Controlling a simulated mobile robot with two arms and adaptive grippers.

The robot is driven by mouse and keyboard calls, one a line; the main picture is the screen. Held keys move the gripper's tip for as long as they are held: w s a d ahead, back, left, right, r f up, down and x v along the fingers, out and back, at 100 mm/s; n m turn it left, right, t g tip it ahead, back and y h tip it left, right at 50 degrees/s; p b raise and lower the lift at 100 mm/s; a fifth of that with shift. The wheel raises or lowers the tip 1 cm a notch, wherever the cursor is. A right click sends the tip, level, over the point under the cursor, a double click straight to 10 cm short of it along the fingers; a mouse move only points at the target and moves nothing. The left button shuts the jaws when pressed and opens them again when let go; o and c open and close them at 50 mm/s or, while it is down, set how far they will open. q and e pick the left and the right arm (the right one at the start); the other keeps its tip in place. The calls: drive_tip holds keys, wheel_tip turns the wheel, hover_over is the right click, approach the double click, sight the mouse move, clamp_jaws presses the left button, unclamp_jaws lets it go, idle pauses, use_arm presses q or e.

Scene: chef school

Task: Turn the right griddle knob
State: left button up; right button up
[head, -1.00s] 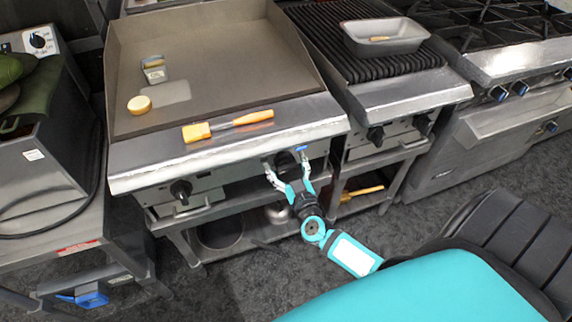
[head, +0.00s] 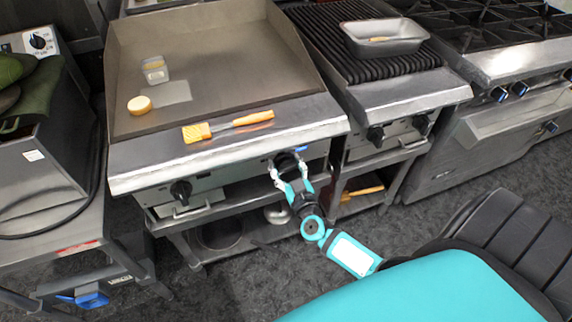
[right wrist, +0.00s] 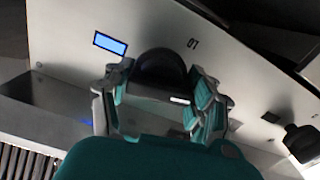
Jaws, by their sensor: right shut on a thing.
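The right griddle knob (head: 287,159) is a dark round knob on the griddle's front panel, right of its middle. It also shows in the right wrist view (right wrist: 160,66). My right gripper (head: 288,164) reaches it from the front. Its fingers stand on either side of the knob and are shut on it; they partly cover its edges. In the right wrist view, the two fingers (right wrist: 160,92) flank the knob. The griddle (head: 215,75) has a second knob (head: 181,191) at the left of its front. My left gripper is not in view.
A brush with an orange handle (head: 253,118) lies on the griddle's front ledge. A round pale item (head: 140,104) and a small clear container (head: 155,70) sit on the plate. A grill (head: 345,65) with a metal pan (head: 384,37) stands right. A small blue display (right wrist: 110,43) is near the knob.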

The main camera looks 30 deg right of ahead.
drive_tip(key=m+p, duration=0.1)
drive_tip(key=m, duration=0.8)
drive_tip(key=m+b, duration=0.1)
drive_tip(key=m, duration=0.4)
drive_tip(key=shift+f+m, duration=0.1)
drive_tip(key=shift+m, duration=0.3)
drive_tip(key=m+b, duration=0.1)
drive_tip(key=m, duration=0.3)
drive_tip(key=shift+m, duration=0.7)
drive_tip(key=o, duration=1.2)
drive_tip(key=shift+c, duration=0.2)
